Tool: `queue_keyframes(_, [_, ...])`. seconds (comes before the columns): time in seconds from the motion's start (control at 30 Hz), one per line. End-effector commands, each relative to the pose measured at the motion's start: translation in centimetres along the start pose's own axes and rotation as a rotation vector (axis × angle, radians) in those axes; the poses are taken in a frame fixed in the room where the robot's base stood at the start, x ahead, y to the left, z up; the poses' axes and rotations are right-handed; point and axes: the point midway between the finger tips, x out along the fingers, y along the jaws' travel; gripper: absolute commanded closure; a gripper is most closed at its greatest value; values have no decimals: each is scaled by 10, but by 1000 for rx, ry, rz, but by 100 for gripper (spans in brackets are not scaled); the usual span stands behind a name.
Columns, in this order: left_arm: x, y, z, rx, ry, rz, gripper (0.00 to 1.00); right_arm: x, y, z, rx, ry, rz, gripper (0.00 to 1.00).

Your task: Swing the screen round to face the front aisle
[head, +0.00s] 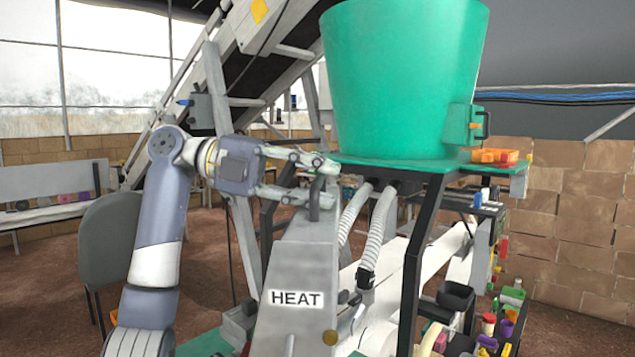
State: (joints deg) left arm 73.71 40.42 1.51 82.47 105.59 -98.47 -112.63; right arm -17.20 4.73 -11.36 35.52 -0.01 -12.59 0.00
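I cannot make out a screen face for certain in the head view. My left gripper (326,181) is at the top of the grey housing marked HEAT (297,262), below the front of the green hopper (405,75). Its fingers point right and are spread, one above the other. A short dark grey upright piece (314,207) stands at the lower fingertip. I cannot tell whether they touch. My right gripper is not in view.
The green tabletop (400,161) and its black frame (423,262) are close right of my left gripper. Ribbed hoses (376,228) run below. A sloping conveyor (262,55) rises behind. A dark grey chair (107,240) stands left.

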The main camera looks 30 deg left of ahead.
Motion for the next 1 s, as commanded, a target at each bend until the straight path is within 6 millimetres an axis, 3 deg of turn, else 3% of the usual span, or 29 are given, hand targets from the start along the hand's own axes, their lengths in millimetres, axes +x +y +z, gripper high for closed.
queue_keyframes(0.17, [-4, 0, 0, -1, -1, -1, 70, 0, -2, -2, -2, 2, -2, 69])
queue_keyframes(0.27, [-16, -1, 1, -2, -4, -2, 70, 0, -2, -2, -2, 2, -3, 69])
queue_keyframes(0.7, [-104, 0, -1, -1, -3, -3, 70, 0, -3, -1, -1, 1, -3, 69])
queue_keyframes(1.0, [-123, 1, -1, 0, -2, -2, 70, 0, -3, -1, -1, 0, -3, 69])
